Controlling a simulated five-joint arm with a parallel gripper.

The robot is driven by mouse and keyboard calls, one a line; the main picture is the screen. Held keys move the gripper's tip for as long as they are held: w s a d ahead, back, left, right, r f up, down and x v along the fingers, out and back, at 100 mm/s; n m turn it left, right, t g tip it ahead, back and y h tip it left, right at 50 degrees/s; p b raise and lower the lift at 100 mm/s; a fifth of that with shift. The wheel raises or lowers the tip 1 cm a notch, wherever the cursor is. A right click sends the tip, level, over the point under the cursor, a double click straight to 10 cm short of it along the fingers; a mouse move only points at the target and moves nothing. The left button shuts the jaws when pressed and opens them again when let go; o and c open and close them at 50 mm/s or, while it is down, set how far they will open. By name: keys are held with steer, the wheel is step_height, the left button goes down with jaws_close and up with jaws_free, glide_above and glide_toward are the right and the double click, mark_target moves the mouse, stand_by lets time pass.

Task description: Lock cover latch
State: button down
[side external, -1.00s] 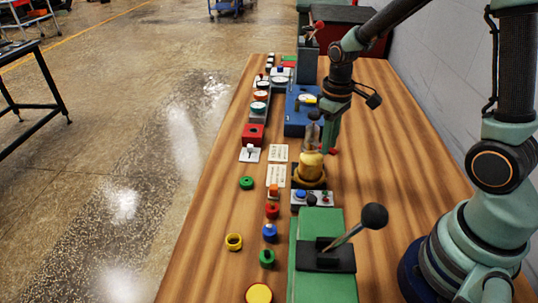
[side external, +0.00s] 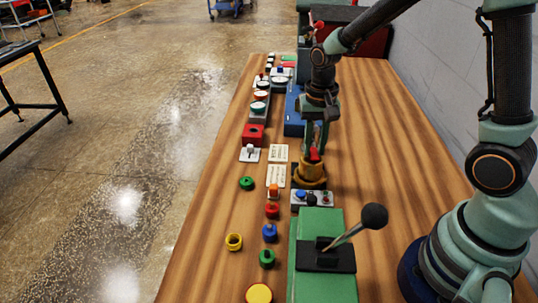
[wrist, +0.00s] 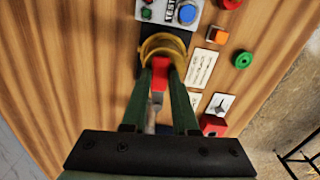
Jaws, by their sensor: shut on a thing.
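My gripper (side external: 314,146) points down over the brass-coloured furnace body (side external: 311,174), which stands on a dark base. It is shut on a red piece (side external: 314,155), apparently the cover latch handle, just above the brass top. In the wrist view the red piece (wrist: 160,73) lies between the two green fingers (wrist: 160,85), with a grey shank running back from it. Beyond it the round brass rim (wrist: 162,44) shows as a ring. The fingers hide part of the body, and I cannot tell whether the latch touches it.
A small control box (side external: 312,198) with coloured buttons stands in front of the furnace. A green lever box (side external: 320,240) is nearer the camera. White label plates (side external: 277,165) and several coloured knobs lie to the left.

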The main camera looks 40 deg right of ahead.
mark_target(312, 152)
steer(key=shift+w+a+r+m, duration=0.1)
steer(key=shift+w+a+m, duration=0.1)
steer(key=shift+m, duration=0.3)
steer(key=c, duration=0.7)
jaws_free()
step_height(312, 152, up, 12)
steer(key=s+r+n+t, duration=0.1)
steer(key=s+n+t, duration=0.1)
steer(key=s+n, duration=0.1)
steer(key=s+r+n+t, duration=0.1)
steer(key=s+n, duration=0.1)
steer(key=n, duration=0.1)
steer(key=s+r+n+t, duration=0.1)
steer(key=s+n+t, duration=0.1)
steer(key=s+n, duration=0.1)
steer(key=shift+s+a+r+t, duration=0.1)
steer(key=shift+s+a+t, duration=0.05)
steer(key=shift+s+t, duration=0.2)
